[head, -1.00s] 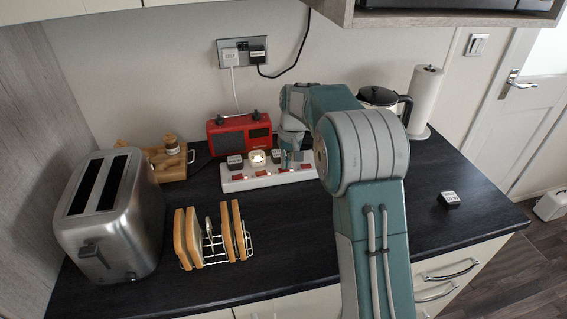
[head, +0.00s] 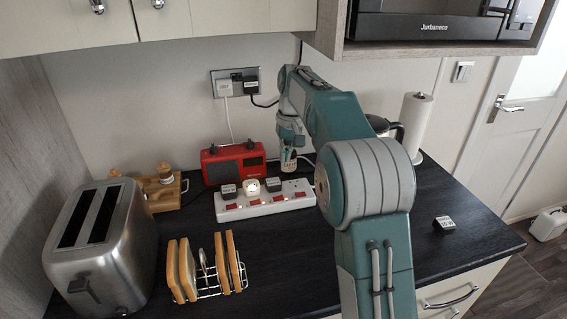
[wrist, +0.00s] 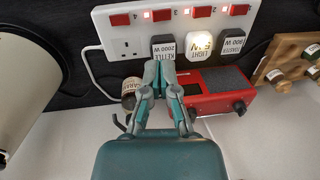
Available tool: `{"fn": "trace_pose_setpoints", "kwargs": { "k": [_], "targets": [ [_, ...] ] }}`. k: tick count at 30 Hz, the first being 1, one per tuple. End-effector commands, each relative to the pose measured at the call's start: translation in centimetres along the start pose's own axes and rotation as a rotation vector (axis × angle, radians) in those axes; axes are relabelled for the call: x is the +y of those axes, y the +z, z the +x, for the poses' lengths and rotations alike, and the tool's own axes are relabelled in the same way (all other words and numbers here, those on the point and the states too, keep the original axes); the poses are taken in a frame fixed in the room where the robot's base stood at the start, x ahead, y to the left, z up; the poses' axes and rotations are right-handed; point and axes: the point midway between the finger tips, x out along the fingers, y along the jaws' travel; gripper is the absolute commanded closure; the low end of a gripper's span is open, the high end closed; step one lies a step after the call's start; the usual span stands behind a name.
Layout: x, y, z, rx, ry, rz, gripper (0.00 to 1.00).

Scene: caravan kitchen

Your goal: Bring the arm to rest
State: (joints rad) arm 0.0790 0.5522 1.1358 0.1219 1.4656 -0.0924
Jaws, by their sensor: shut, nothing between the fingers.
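My gripper (head: 291,144) is in the air behind the right part of the white power strip (head: 232,213), and its fingers are shut and empty. In the wrist view my gripper (wrist: 167,66) shows with its fingertips together, overlapping the lower edge of the plug labelled KETTLE (wrist: 163,46) in the picture. I cannot tell a touch there; the head view shows a gap above the strip. My arm reaches from the front right of the counter towards the wall, with its large elbow joint high in the middle.
The strip also holds a lit LIGHT plug (wrist: 199,46) and a third plug (wrist: 233,44). Around are a red radio (head: 233,164), toaster (head: 102,245), toast rack (head: 208,292), kettle (head: 379,124), paper roll (head: 413,122) and loose plug (head: 444,223). A microwave (head: 440,27) hangs above.

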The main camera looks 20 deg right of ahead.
Motion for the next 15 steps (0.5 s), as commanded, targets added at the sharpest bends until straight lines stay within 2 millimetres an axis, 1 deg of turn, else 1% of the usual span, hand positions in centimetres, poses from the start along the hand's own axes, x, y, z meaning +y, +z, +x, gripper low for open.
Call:
{"fn": "trace_pose_setpoints", "kwargs": {
  "k": [7,9,11,14,15],
  "targets": [
    [0.0,0.0,0.0,0.0,0.0,0.0,1.0],
    [-0.1,0.4,-0.3,0.005,0.002,0.0,1.0],
    [-0.3,1.1,-1.0,0.017,0.005,0.0,1.0],
    [-0.8,3.0,-2.5,0.048,0.015,0.0,1.0],
    [-0.9,4.0,-3.1,0.063,0.019,-0.001,1.0]
  ]
}}
